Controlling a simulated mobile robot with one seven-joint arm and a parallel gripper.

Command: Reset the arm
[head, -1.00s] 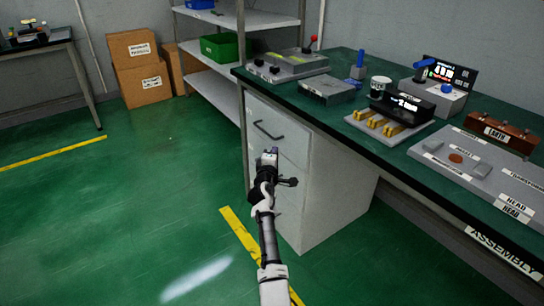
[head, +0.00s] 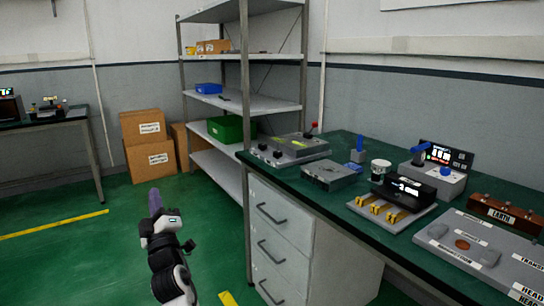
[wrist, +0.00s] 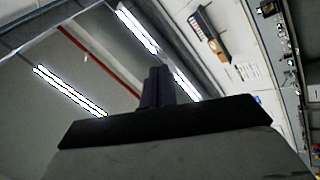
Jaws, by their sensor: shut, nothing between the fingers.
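My gripper (head: 155,200) is raised in front of me at the lower left of the head view. Its dark fingers point up, left of the drawer unit, and touch nothing. In the wrist view the fingers of my gripper (wrist: 158,72) are together and empty, pointing up toward the ceiling lights (wrist: 138,30).
A green workbench (head: 340,205) with drawers (head: 278,235) stands at the right, holding several devices and a white cup (head: 380,169). A metal shelf (head: 225,98) with a green bin (head: 231,129) and cardboard boxes (head: 150,155) stand behind. Green floor at the left is clear.

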